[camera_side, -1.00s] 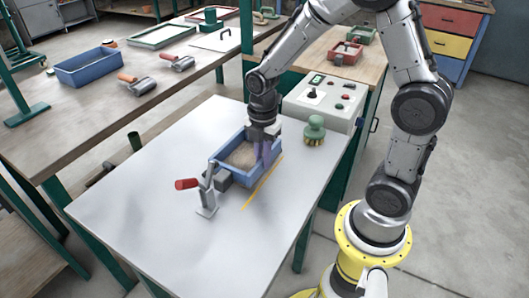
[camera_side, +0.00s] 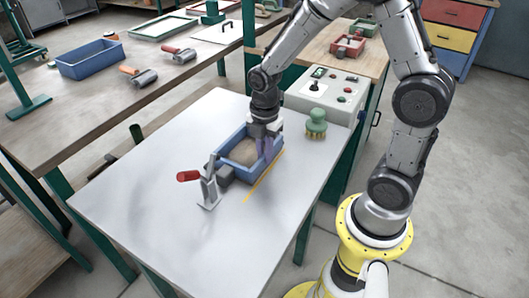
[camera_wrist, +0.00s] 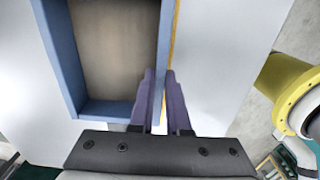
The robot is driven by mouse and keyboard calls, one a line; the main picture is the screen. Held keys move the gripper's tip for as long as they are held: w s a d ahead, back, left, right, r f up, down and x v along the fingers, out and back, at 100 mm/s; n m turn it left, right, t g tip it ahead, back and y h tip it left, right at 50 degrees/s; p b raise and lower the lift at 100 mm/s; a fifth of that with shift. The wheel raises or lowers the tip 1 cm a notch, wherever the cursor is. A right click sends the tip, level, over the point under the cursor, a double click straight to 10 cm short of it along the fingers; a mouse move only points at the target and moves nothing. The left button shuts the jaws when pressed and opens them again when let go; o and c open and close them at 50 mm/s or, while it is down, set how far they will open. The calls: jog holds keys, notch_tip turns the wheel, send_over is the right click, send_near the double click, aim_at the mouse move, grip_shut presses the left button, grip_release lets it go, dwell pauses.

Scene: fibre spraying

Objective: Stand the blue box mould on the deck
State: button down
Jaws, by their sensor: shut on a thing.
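The blue box mould (camera_side: 259,171) is an open rectangular tray with a brownish inside. It is upright and looks level over the pale deck (camera_side: 140,210), beside the yellow line (camera_side: 252,190). Whether its underside touches the deck I cannot tell. My gripper (camera_side: 266,152) points down at the mould's right side, its purple fingers shut on that wall. In the wrist view, the fingers (camera_wrist: 158,76) straddle the right wall of the mould (camera_wrist: 66,60), one inside and one outside. The yellow line runs just outside that wall.
A toggle clamp with a red handle (camera_side: 188,176) stands at the mould's near left corner. A green brush (camera_side: 317,122) and a control box (camera_side: 328,92) stand at the deck's far right. The left and front of the deck are clear. Another blue tray (camera_side: 90,59) is on the left bench.

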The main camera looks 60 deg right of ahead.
jog(key=c, duration=0.8)
grip_release()
jog(key=shift+c, duration=0.2)
jog(key=shift+o, duration=0.2)
jog(key=shift+f, duration=0.1)
notch_tip(320, 180, up, 26)
jog(key=s+a+m+t, duration=0.3)
jog(key=s+m, duration=0.1)
jog(key=s, duration=0.7)
jog(key=s+f+m+t, duration=0.2)
jog(key=f+m, duration=0.6)
jog(key=m, duration=0.6)
jog(key=shift+s+a+t, duration=0.3)
jog(key=shift+s+a, duration=0.05)
jog(key=shift+s, duration=0.5)
